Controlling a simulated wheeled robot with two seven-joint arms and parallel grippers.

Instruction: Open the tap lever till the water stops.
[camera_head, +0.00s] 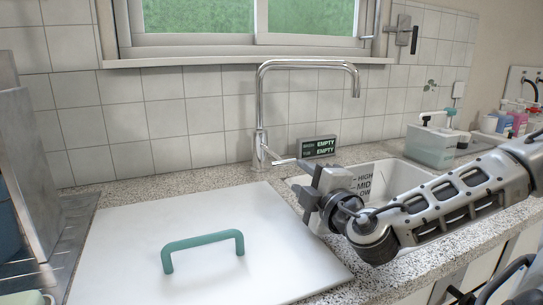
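The chrome tap (261,105) stands behind the worktop, with its spout arching to the right over the sink. Its lever (283,161) sticks out from the base of the tap toward the right. My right gripper (311,176) is just right of the lever's free end, in front of the sink's left edge. Its fingers are seen edge-on, so their opening and any contact with the lever are unclear. The sink (400,167) has level marks HIGH, MID and LOW on its inner wall, partly hidden by my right arm. No water stream shows below the spout. My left gripper is not in view.
A small display (318,146) behind the sink reads EMPTY on two lines. A white lid (120,235) with a green handle (203,247) covers the left front. A pale green container (431,145) and bottles (517,122) stand at the right. A window sill (240,61) is above.

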